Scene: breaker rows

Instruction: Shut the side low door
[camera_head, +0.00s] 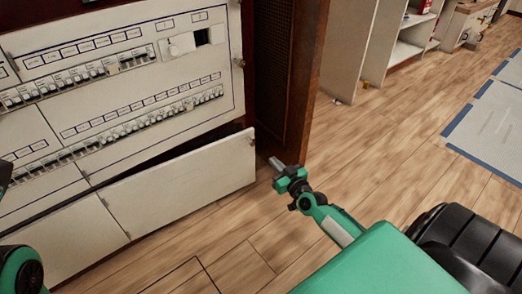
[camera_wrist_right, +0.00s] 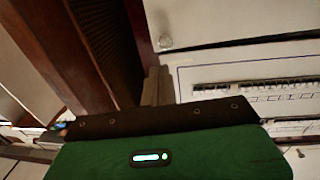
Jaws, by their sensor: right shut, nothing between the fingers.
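The low door (camera_head: 180,187) is a white panel at the bottom right of the breaker cabinet (camera_head: 150,103) in the head view. It stands ajar, with a dark gap along its top that widens toward its right end. My right gripper (camera_head: 275,162) is shut and empty, just right of the door's right edge and in front of the dark wooden side panel. I cannot tell whether it touches the door. In the right wrist view its fingers (camera_wrist_right: 156,86) are together and point toward the cabinet. My left gripper is not clearly seen; only part of my left arm shows.
A tall brown wooden panel (camera_head: 306,80) stands right of the cabinet, close to my right gripper. White shelves (camera_head: 405,45) stand farther back. The wooden floor (camera_head: 385,130) is clear to the right, up to a grey mat with blue edges (camera_head: 490,125).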

